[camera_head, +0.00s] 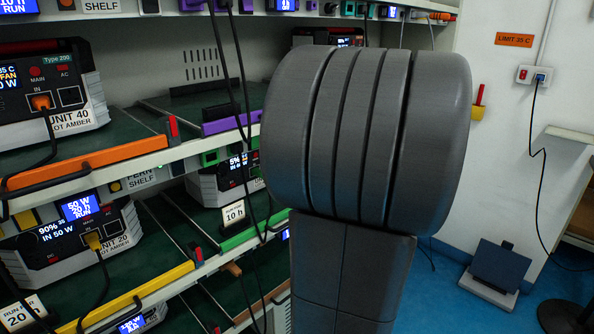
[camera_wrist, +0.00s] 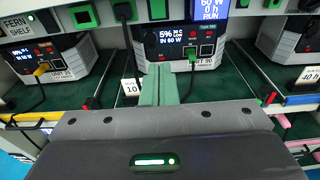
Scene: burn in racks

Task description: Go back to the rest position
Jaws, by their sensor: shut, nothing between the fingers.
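My gripper (camera_wrist: 158,84) shows in the wrist view as two pale green fingers pressed together, shut and empty. Its fingertips point toward a shelf bay with a power unit labelled Unit 90 (camera_wrist: 178,42), whose screen reads 5%. The fingers cover part of that bay's front edge, and I cannot tell how far they are from it. In the head view my own grey arm fills the middle and hides the gripper and part of the racks.
Racks (camera_head: 165,150) with several power units stand at left, including Unit 40 (camera_head: 42,95) and Unit 20 (camera_head: 75,238). Black cables (camera_head: 240,90) hang before the shelves. A wall socket (camera_head: 535,75) and a dark device (camera_head: 499,266) on the blue floor are at right.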

